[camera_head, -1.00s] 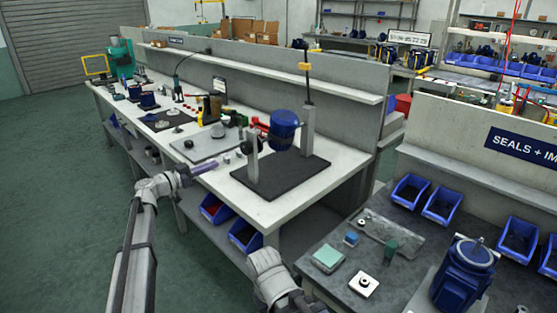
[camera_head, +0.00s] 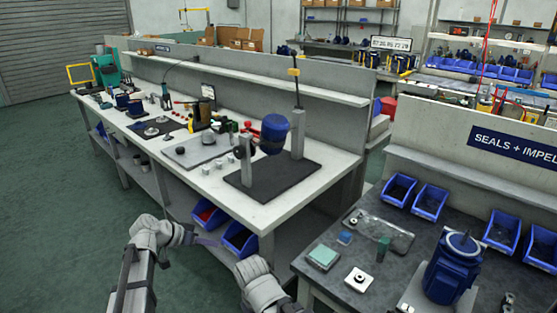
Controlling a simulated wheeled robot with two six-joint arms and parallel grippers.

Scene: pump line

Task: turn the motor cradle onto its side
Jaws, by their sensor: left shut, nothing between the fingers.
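The motor cradle is a stand with two grey posts on a dark base plate (camera_head: 272,186) on the long bench. A blue motor (camera_head: 274,134) hangs between the posts, raised off the plate, and looks tilted. The taller post (camera_head: 298,134) is at the back right and the shorter post (camera_head: 245,160) at the front left. My left gripper (camera_head: 208,241) is shut and empty, in front of the bench by the blue bins, well apart from the cradle. Part of my right arm shows at the bottom middle; its gripper is not visible.
Blue bins (camera_head: 239,240) sit below the bench's front edge. Red and black parts and a grey plate (camera_head: 196,150) lie left of the cradle. The dark bench (camera_head: 330,285) at right holds another blue motor (camera_head: 452,267) and small parts. Green floor is open at left.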

